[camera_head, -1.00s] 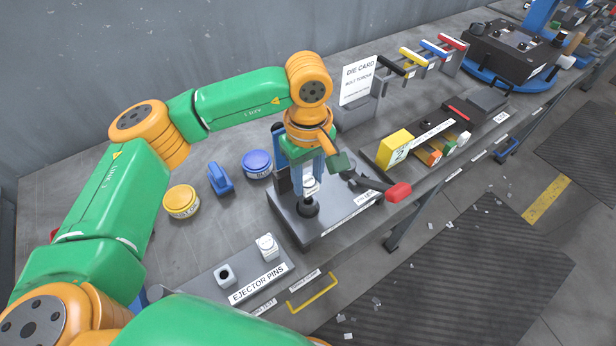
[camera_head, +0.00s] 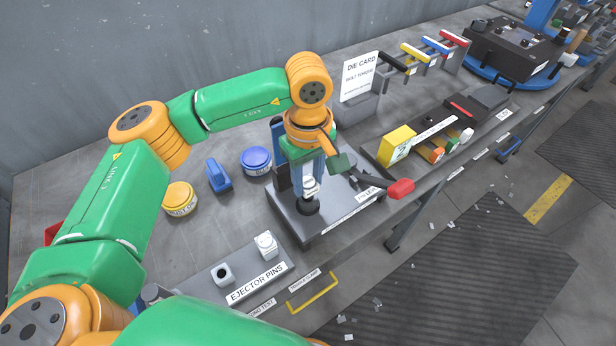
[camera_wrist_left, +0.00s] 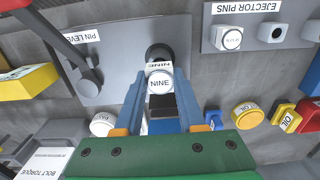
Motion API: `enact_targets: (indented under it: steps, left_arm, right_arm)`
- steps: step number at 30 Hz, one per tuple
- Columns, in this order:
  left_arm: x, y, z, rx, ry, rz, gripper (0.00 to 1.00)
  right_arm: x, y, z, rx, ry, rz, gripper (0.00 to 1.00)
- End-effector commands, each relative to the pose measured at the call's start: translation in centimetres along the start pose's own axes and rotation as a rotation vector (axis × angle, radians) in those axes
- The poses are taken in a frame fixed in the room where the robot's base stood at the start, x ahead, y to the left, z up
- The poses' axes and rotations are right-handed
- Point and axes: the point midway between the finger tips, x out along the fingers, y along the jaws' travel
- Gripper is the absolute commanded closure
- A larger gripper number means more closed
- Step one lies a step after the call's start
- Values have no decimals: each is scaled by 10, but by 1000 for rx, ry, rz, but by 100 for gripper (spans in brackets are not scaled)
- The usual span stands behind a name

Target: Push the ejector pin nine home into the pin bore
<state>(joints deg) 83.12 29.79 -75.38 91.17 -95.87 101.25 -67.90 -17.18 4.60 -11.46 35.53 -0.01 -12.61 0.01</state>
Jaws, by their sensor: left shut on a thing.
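The white ejector pin nine (camera_wrist_left: 160,84), with NINE on its cap, stands at the dark round pin bore (camera_wrist_left: 159,52) on the grey fixture plate. My left gripper (camera_head: 311,190) points down over this plate, and its blue fingers (camera_wrist_left: 160,108) are shut on the pin, one on each side. In the head view the pin's white head (camera_head: 310,183) shows between the fingers, above the black bore collar (camera_head: 307,206). How deep the pin sits is hidden. My right gripper is not in view.
A lever with a red knob (camera_head: 400,188) stands at the right of the fixture. The ejector pins rack (camera_head: 215,294) holds one white pin (camera_head: 266,245) and an empty socket. Yellow (camera_head: 180,198) and blue (camera_head: 256,161) round tins stand left. A yellow box (camera_head: 396,147) sits right.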

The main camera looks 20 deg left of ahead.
Motion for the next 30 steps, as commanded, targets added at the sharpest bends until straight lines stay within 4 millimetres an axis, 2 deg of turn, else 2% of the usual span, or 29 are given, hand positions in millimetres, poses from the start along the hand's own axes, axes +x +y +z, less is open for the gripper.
enact_targets:
  steps: [29,30]
  left_arm:
    - [26,0,0,0,0,1,100]
    - [24,0,0,0,0,1,53]
  right_arm:
    - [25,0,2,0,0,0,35]
    - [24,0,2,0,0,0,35]
